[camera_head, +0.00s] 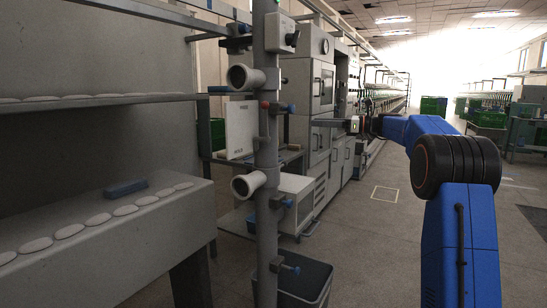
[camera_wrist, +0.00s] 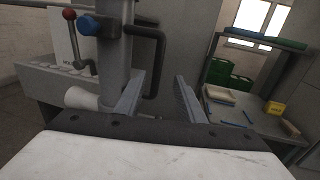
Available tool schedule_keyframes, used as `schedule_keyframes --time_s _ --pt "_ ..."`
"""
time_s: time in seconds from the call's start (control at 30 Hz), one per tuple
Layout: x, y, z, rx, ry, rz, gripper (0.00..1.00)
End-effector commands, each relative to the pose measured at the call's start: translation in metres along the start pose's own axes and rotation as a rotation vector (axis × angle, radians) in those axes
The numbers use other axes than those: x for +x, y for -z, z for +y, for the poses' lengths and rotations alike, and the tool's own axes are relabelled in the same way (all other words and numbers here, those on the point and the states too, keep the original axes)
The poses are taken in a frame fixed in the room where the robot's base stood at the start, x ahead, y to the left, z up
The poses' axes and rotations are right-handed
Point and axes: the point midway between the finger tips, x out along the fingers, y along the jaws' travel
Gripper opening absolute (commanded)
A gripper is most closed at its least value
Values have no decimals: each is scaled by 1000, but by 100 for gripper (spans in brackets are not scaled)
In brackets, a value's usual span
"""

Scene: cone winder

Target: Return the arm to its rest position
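My gripper (camera_head: 328,122) shows in the head view at the end of my blue arm, pointing left toward a grey vertical post (camera_head: 267,150), apparently short of it. In the wrist view my gripper (camera_wrist: 160,78) has its two grey fingers spread, with nothing between them. Behind the fingers stands the same kind of grey post (camera_wrist: 117,50), with a blue knob (camera_wrist: 89,25) and a red-tipped lever (camera_wrist: 70,15). A white flared tube end (camera_wrist: 82,98) lies just left of the left finger. I cannot tell whether they touch.
A grey bench (camera_head: 110,245) with white discs stands at left, a grey cabinet (camera_head: 310,85) behind. In the wrist view a table (camera_wrist: 240,118) holds a yellow box (camera_wrist: 275,108).

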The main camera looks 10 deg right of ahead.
Motion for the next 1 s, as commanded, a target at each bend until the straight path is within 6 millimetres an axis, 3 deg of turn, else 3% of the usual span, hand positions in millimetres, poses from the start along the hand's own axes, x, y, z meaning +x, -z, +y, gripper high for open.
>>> schedule_keyframes --time_s 0.17,0.5,0.77,1.0 --pt "10 4 40 -88 -6 86 36" --pt "15 43 159 -396 -69 363 36" --pt "-4 84 251 -652 -171 563 36" --pt "-36 128 333 -900 -306 729 36"
